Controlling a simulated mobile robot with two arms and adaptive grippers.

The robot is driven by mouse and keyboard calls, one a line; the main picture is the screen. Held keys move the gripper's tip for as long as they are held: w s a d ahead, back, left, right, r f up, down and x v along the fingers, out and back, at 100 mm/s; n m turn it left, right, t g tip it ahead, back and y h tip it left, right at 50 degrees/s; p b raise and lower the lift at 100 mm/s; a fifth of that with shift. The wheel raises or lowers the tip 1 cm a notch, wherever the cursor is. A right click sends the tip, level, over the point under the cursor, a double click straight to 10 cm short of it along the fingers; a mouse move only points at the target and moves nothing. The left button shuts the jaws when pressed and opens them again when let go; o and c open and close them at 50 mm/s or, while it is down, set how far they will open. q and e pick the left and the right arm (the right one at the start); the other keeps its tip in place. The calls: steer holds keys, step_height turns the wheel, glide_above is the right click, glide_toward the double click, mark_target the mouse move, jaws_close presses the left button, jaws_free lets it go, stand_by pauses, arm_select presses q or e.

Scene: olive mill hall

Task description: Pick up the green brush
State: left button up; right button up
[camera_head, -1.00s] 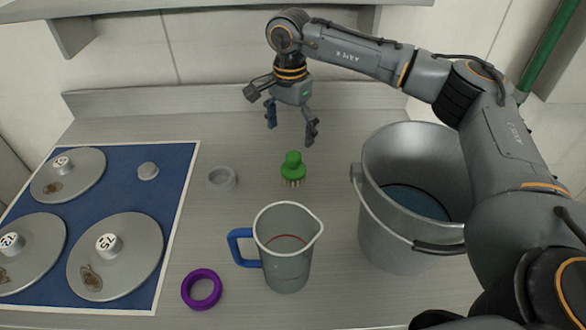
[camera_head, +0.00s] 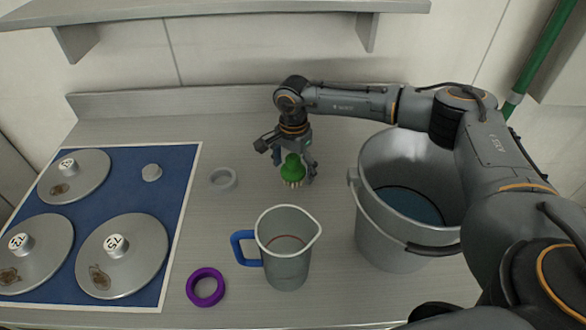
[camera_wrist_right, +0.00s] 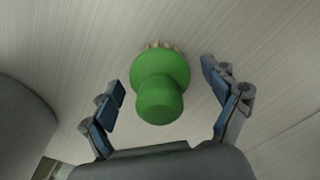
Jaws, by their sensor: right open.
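The green brush (camera_head: 293,168) stands upright on the counter, bristles down, knob up, behind the clear measuring jug. My right gripper (camera_head: 297,176) is lowered at the brush, just behind it in the head view. In the right wrist view the brush (camera_wrist_right: 160,88) is between the two open fingers of my right gripper (camera_wrist_right: 163,88). There is a gap on each side, and neither finger touches the brush there. My left gripper is not in view.
The jug (camera_head: 286,262) with a blue handle stands in front of the brush. A metal bucket (camera_head: 388,238) stands to the right, under my right arm. A grey ring (camera_head: 234,180), a purple ring (camera_head: 192,288) and a blue mat (camera_head: 140,200) with lids lie left.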

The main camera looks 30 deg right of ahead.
mark_target(292, 156)
steer(key=c, duration=1.3)
steer(key=shift+r+b, duration=0.3)
steer(key=shift+r, duration=0.15)
step_height(292, 156, up, 2)
steer(key=shift+a+r+b, duration=0.1)
steer(key=shift+r+b, duration=0.05)
steer(key=shift+b, duration=0.45)
steer(key=s+a+r+b, duration=0.1)
steer(key=s+a+r, duration=0.1)
steer(key=a+r, duration=0.1)
steer(key=s+a+r+b, duration=0.1)
steer(key=s+a+r, duration=0.2)
steer(key=a, duration=0.2)
steer(key=s+a+r+b, duration=0.1)
steer(key=s+a+r, duration=0.1)
steer(key=a+r, duration=0.1)
steer(key=shift+s+a+r, duration=0.25)
steer(key=shift+a+r, duration=0.15)
steer(key=shift+r, duration=0.05)
